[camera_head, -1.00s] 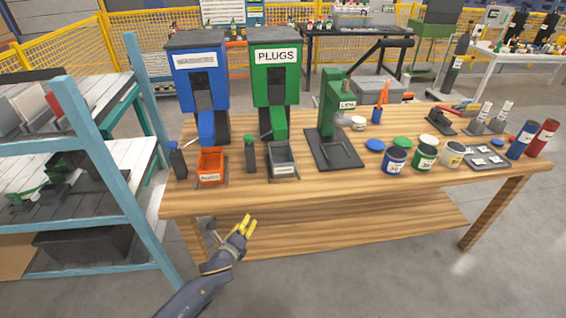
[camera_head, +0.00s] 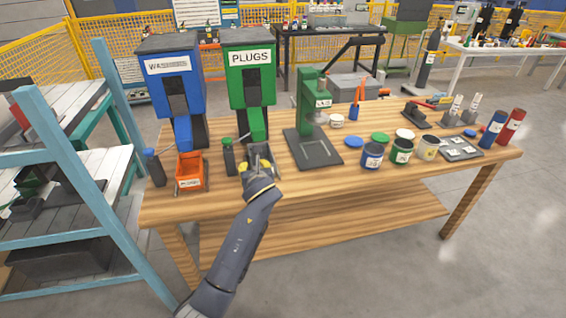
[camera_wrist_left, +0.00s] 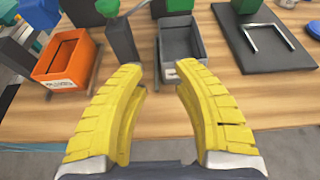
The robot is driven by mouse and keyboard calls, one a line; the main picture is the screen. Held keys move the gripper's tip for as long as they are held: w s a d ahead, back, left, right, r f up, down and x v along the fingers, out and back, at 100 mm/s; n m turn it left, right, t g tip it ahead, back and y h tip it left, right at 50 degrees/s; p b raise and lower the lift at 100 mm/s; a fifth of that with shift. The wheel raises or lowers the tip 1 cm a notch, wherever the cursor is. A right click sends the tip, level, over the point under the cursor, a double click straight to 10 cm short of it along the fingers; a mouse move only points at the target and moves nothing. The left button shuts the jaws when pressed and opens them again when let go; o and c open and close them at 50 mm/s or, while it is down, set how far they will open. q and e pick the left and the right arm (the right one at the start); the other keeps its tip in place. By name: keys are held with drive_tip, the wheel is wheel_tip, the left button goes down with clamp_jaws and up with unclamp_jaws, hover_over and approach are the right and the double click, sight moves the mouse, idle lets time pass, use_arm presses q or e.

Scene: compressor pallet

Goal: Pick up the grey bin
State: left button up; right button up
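The grey bin (camera_wrist_left: 180,42) sits on the wooden table below the green PLUGS dispenser (camera_head: 249,78). In the head view the bin (camera_head: 262,154) is partly hidden behind my left gripper (camera_head: 257,168). In the left wrist view the yellow fingers of my left gripper (camera_wrist_left: 160,78) are spread apart and empty. The bin lies ahead of the fingertips, roughly in line with the gap between them, and looks empty inside. My right gripper is not in view.
An orange bin (camera_head: 191,174) stands left of the grey bin, with a dark green-topped bottle (camera_head: 229,157) between them. A green press (camera_head: 312,120) on a dark base is to the right. Paint cans (camera_head: 372,156) stand farther right.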

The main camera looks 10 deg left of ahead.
use_arm(q)
drive_tip(key=shift+x, duration=8.65)
drive_tip(key=shift+f, duration=0.15)
clamp_jaws()
